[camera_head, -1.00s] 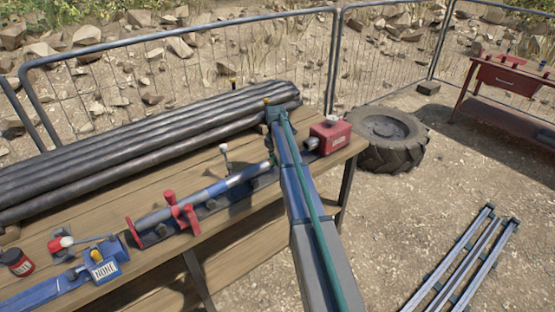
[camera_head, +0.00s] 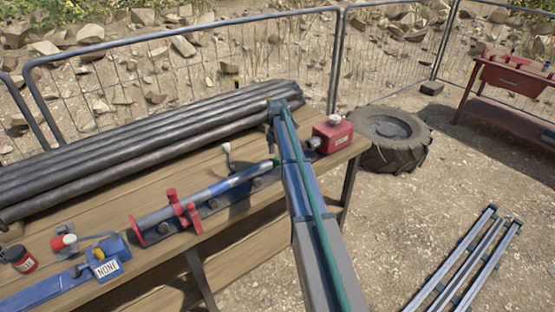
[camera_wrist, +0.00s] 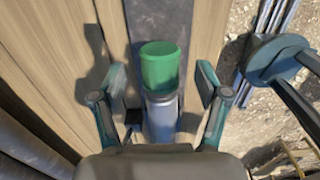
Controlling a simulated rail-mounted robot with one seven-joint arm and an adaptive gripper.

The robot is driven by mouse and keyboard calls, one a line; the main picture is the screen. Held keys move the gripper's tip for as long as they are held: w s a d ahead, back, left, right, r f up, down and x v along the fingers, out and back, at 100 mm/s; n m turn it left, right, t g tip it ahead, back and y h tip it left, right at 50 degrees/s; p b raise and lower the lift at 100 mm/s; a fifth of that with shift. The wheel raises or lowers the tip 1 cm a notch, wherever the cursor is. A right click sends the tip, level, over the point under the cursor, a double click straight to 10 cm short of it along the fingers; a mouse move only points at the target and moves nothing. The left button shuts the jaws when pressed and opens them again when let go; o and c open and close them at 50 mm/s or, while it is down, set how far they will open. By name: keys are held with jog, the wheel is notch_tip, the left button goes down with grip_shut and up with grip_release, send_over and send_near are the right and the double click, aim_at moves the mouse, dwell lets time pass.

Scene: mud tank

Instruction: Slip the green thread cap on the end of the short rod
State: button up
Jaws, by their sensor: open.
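The short rod (camera_head: 222,187) lies in a blue stand with red clamps on the bench. The green thread cap (camera_wrist: 161,68) is at the rod's end in the wrist view, in line with the silver rod body (camera_wrist: 161,118). It looks to touch or sit over the end; how far on it is I cannot tell. A bit of green at the rod's right end also shows in the head view (camera_head: 277,161). My gripper (camera_wrist: 161,82) is open, with a finger on each side of the cap and gaps to both.
Dark pipes (camera_head: 130,150) lie along the back of the wooden bench (camera_head: 95,215). A red box (camera_head: 332,135) stands at the bench's right end, close to my arm. A blue tool labelled NONE (camera_head: 107,268) and a red can (camera_head: 20,259) are at left. A tyre (camera_head: 388,140) lies beyond.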

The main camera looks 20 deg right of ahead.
notch_tip(320, 180, up, 10)
jog(key=f, duration=0.1)
jog(key=s+a+f+m+p, duration=0.2)
jog(key=s+a+f+m, duration=0.2)
jog(key=s+f, duration=0.65)
jog(key=s+a+f+m+p, duration=0.1)
jog(key=s+a+f+m, duration=0.35)
jog(key=s+f, duration=0.65)
jog(key=s+a+f+m+p, duration=0.25)
jog(key=s+f+m, duration=0.25)
jog(key=s+f, duration=0.6)
jog(key=s+a+f+m+g, duration=0.2)
jog(key=s+a, duration=0.1)
jog(key=s, duration=0.8)
jog(key=s+a+f+m+g, duration=0.2)
jog(key=s+a+m, duration=0.1)
jog(key=s, duration=0.9)
jog(key=s+a+f+m+g, duration=0.2)
jog(key=s+a+f, duration=0.1)
jog(key=s, duration=0.8)
jog(key=shift+s+a+g+b, duration=0.15)
jog(key=shift+g+b, duration=0.25)
jog(key=shift+f+m, duration=0.1)
jog(key=shift+m, duration=0.15)
notch_tip(320, 180, down, 4)
jog(key=b, duration=0.4)
